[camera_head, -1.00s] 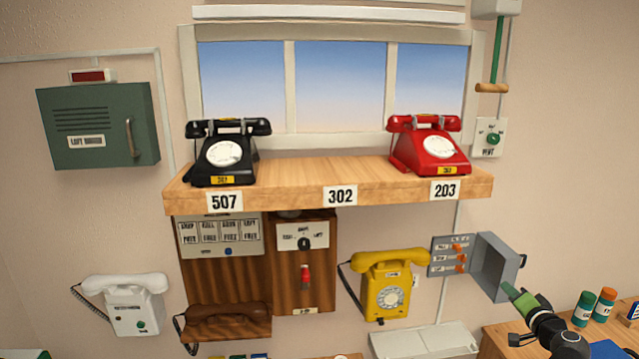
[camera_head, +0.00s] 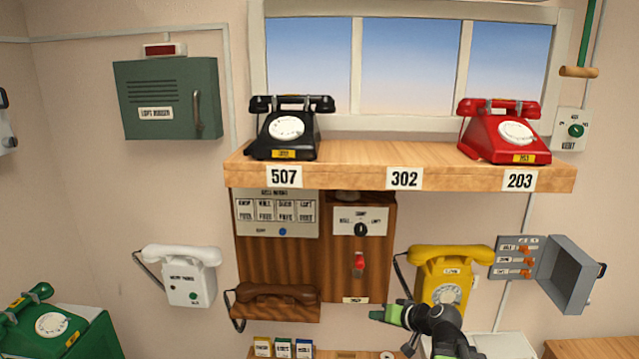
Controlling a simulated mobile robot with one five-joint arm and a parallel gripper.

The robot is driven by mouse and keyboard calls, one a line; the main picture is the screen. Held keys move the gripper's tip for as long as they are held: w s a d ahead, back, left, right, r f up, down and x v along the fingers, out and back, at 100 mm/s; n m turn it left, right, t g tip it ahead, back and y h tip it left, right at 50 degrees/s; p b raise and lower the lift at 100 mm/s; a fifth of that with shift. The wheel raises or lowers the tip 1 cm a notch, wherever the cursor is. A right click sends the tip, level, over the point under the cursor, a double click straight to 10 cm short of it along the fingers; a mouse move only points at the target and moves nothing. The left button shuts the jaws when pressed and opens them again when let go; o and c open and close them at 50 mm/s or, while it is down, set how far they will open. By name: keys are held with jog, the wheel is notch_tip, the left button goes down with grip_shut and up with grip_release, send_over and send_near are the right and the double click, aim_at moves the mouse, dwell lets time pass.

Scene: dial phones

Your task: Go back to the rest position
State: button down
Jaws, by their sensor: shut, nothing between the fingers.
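My gripper (camera_head: 386,314), with green fingers, is shut and empty. It is at the lower middle of the head view, in front of the wall, pointing left. My dark arm behind it covers the lower part of the yellow wall phone (camera_head: 447,262). The gripper appears just below the wooden panel (camera_head: 270,235) and right of the brown handset (camera_head: 277,293); I cannot tell how far it is from the wall.
A wooden shelf (camera_head: 340,172) holds a black phone (camera_head: 289,128) and a red phone (camera_head: 503,131). A grey box (camera_head: 570,275) stands open on the right. A white wall phone (camera_head: 183,275) and green phone (camera_head: 55,325) are at left. Small coloured boxes (camera_head: 283,347) stand below.

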jog(key=s+a+f+n+g+h+b, duration=0.1)
jog(key=s+a+f+n+g, duration=0.1)
jog(key=s+a+f+g, duration=0.35)
jog(key=s+d+f+m+g+h, duration=0.1)
jog(key=s+d+f+g+h, duration=0.2)
jog(key=s, duration=0.6)
notch_tip(320, 180, down, 3)
jog(key=shift+s+d+f+m+h, duration=0.1)
jog(key=shift+s+d+m+h, duration=0.2)
jog(key=shift+d+h, duration=0.95)
jog(key=shift+g, duration=0.25)
